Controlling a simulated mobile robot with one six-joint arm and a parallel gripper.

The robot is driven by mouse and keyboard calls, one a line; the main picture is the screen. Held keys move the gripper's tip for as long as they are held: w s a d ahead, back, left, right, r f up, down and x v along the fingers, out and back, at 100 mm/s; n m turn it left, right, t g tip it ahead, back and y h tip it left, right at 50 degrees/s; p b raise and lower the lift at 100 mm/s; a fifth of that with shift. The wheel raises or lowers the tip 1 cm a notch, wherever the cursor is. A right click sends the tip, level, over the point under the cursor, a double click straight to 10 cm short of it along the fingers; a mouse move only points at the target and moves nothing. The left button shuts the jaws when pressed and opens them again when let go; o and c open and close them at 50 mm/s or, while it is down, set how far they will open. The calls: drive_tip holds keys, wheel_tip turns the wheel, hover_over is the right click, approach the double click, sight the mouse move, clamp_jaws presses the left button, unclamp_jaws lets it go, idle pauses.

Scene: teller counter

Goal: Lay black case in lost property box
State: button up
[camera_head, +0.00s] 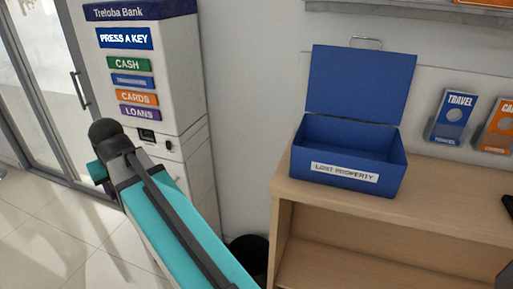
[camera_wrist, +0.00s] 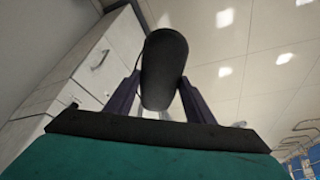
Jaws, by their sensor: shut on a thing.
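In the wrist view, my gripper (camera_wrist: 163,108) is shut on the black case (camera_wrist: 164,65), a dark, rounded oblong. The blue lost property box (camera_head: 347,178) stands on the wooden counter in the head view. Its lid (camera_head: 359,85) is raised at the back, and the visible part of the inside looks empty. In the head view my teal arm reaches up and left, apart from the box; I cannot clearly make out the gripper or the case there.
A white bank kiosk (camera_head: 150,60) stands left of the box, behind my arm. Travel (camera_head: 453,117) and orange card leaflet holders (camera_head: 497,127) stand right of the box. A dark bin (camera_head: 250,250) is on the floor beside the counter (camera_head: 440,200). The counter's front right is mostly bare.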

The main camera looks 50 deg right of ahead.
sight(343, 146)
drive_tip(key=s+d+r+m+g+h+p, duration=0.1)
drive_tip(key=s+d+r+m, duration=0.3)
drive_tip(key=d, duration=0.9)
drive_tip(key=s+d+r+m+g+h+p, duration=0.1)
drive_tip(key=s+d+r+m+h, duration=0.3)
drive_tip(key=d, duration=0.9)
drive_tip(key=s+d+r+m+g+y+p, duration=0.1)
drive_tip(key=s+d+m, duration=0.35)
drive_tip(key=d, duration=0.95)
drive_tip(key=s+d+r+m+g, duration=0.1)
drive_tip(key=s+d+r+m, duration=0.2)
drive_tip(key=s+d, duration=0.4)
drive_tip(key=s+d+r+m+g+y+p, duration=0.1)
drive_tip(key=s+d+r+m+g, duration=0.1)
drive_tip(key=s+d+m, duration=0.4)
drive_tip(key=s+d+r+m+g, duration=0.1)
drive_tip(key=s+d+r+m, duration=0.3)
drive_tip(key=s+d, duration=0.6)
drive_tip(key=shift+s+d+r+g+p, duration=0.1)
drive_tip(key=shift+s+r+g+p, duration=0.1)
drive_tip(key=shift+s, duration=0.95)
drive_tip(key=shift+s+d+r+g+p, duration=0.1)
drive_tip(key=shift+s+g, duration=0.1)
drive_tip(key=shift+s, duration=0.95)
drive_tip(key=shift+y, duration=0.3)
